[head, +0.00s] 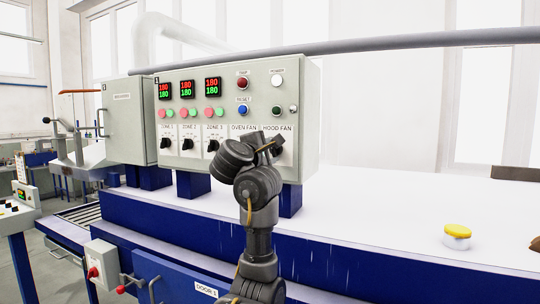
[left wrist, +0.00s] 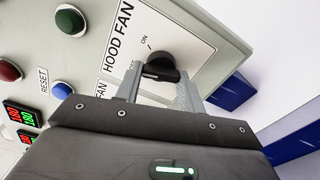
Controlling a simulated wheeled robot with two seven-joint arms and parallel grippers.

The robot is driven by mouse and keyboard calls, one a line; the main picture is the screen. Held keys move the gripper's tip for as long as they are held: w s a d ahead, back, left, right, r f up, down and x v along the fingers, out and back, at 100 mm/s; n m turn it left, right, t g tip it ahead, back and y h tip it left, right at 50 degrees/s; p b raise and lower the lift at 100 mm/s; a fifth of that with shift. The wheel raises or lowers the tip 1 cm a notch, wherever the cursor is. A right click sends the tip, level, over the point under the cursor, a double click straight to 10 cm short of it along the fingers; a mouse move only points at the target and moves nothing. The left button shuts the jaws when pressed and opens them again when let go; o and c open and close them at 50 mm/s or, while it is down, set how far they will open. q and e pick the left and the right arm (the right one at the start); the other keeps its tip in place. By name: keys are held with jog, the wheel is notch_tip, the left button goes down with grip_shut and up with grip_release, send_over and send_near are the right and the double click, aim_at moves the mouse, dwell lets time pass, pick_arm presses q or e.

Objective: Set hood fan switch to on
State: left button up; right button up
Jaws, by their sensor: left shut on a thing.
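The grey control panel (head: 262,85) stands on the blue oven housing. Its hood fan label (head: 278,127) is at the lower right, and my left gripper (head: 272,148) hides the switch below it in the head view. In the left wrist view the black hood fan switch (left wrist: 160,66) sits on its white plate, with the word ON and a small mark beside it. My left gripper (left wrist: 158,88) has its two fingers on either side of the switch's grip and is shut on it. I cannot tell exactly where the switch points. My right gripper is not in view.
Zone switches (head: 188,144), a red button (head: 242,83) and a blue reset button (head: 242,110) are close to the left of my gripper. A yellow-topped button (head: 457,232) stands on the white surface at right. A grey pipe (head: 400,42) runs behind the panel.

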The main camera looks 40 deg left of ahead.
pick_arm(q)
jog(key=m+b, duration=0.3)
jog(key=m, duration=0.2)
jog(key=shift+r+m+b, duration=0.1)
jog(key=shift+m+b, duration=0.75)
jog(key=shift+m, duration=1.15)
jog(key=o, duration=1)
jog(key=b+v, duration=0.4)
jog(key=v, duration=0.6)
jog(key=shift+s+d+r, duration=0.1)
jog(key=shift+s+d, duration=0.05)
jog(key=shift+s, duration=0.25)
